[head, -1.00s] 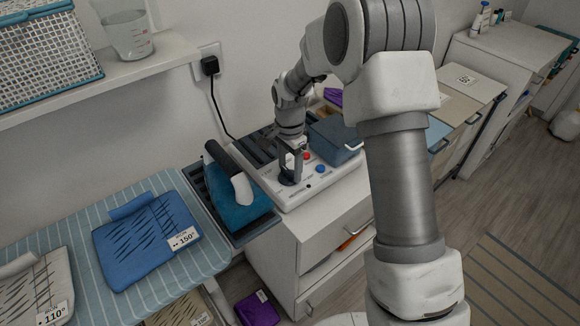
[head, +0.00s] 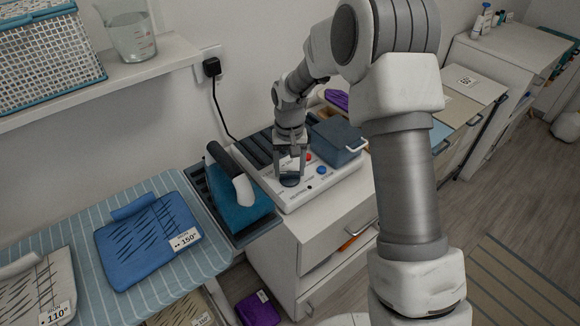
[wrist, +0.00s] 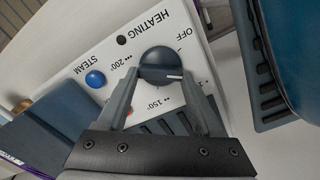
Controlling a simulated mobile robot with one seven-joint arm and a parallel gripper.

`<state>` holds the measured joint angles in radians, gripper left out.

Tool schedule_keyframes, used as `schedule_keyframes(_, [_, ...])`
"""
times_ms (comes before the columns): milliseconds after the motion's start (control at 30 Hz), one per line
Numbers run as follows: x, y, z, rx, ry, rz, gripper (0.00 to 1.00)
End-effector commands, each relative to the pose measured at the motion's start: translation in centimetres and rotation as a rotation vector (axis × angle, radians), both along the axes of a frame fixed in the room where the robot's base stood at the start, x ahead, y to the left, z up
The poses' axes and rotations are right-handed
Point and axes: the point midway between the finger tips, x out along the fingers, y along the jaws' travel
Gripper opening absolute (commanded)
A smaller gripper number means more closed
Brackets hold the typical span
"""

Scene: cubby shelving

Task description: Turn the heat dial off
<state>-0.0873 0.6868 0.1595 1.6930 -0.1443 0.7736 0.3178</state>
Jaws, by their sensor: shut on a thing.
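The heat dial (wrist: 161,62) is a dark round knob with a white pointer line, on a white panel (wrist: 95,70) marked HEATING. In the wrist view its pointer faces right, toward the right finger and below the OFF label. The 150° and 200° labels lie on other sides; the right finger may hide another mark. My gripper (wrist: 163,80) is shut on the dial, one finger on each side. In the head view my gripper (head: 290,172) stands over the dial (head: 290,181) at the panel's front edge.
A blue STEAM button (wrist: 95,79) and a red button (head: 308,156) sit beside the dial. A blue iron (head: 235,190) stands left of the panel. A blue-grey box with a handle (head: 338,140) stands behind right. Drawers (head: 335,235) are below.

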Motion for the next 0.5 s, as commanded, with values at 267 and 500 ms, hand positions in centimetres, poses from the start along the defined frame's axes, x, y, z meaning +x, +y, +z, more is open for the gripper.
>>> schedule_keyframes(267, [0.02, 0.15, 0.14, 0.001, -0.001, 0.26, 0.12])
schedule_keyframes(500, [-0.01, 0.24, 0.19, 0.001, -0.002, 0.485, 0.12])
